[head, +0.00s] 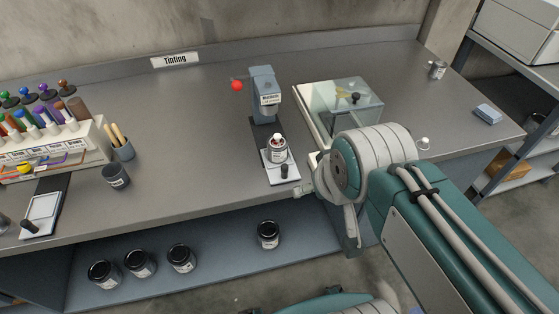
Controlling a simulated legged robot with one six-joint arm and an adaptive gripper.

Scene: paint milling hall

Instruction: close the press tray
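The press (263,90) is a blue-grey upright machine with a label and a red-knobbed lever (237,85), standing at the middle of the bench. Its tray (273,181) is a white plate at the front end of a dark rail, pulled out towards the bench's front edge. A labelled jar (277,154) with a red and white top stands upright on the tray. A dark upright handle (284,171) is at the tray's front. My gripper (308,190) is just right of the tray, close to the handle and apparently apart from it. My arm partly hides its fingers.
At left are a bottle rack (60,150), a dark cup (116,177), a tool holder (124,150) and another white plate (42,207). Several dark jars (181,258) sit on the lower shelf.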

